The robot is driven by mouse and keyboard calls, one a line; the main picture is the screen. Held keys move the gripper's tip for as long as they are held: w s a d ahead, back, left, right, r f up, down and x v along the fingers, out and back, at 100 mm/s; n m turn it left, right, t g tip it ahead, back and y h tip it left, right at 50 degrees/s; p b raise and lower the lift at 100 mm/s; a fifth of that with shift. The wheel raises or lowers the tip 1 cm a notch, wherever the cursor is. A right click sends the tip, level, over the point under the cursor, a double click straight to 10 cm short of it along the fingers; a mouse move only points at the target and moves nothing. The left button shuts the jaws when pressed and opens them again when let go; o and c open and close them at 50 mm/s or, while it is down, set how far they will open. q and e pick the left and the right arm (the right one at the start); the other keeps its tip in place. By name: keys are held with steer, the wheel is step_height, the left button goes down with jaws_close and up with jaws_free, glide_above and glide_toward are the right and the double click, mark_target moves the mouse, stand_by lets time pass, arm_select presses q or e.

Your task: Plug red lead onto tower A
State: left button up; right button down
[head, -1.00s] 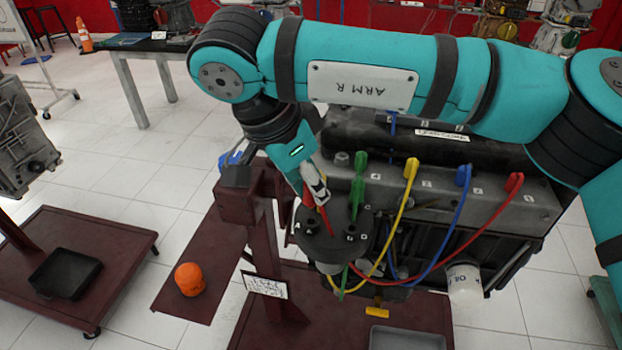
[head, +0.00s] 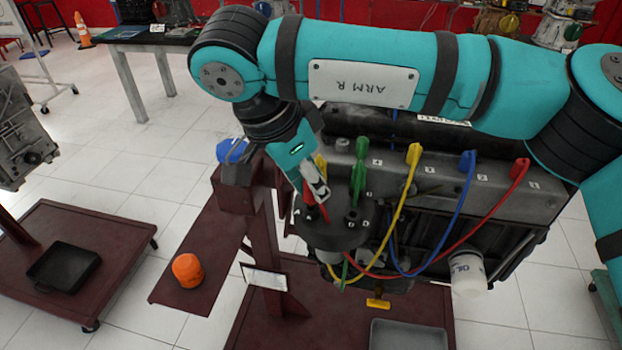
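A dark distributor cap (head: 335,238) with lettered towers sits at the near left end of the engine. The letter A shows at its left. My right gripper (head: 320,200) is over the cap's left part, pointing down. It appears shut on the end of the red lead (head: 324,212); red shows at its fingertips. Whether that end touches tower A is hidden by the fingers. The lead's other end is a red boot (head: 519,168) on the engine's right side. My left gripper is not in view.
A green boot (head: 360,180) stands on the cap, and a yellow one (head: 320,167) shows behind my gripper. Yellow (head: 413,155) and blue (head: 467,161) boots line the engine. An orange object (head: 187,270) lies on the dark red stand's left part.

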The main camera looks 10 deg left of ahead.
steer(key=shift+f+b, duration=0.85)
steer(key=shift+f, duration=0.05)
stand_by(1.2)
steer(key=c, duration=1.1)
jaws_free()
steer(key=shift+o, duration=0.2)
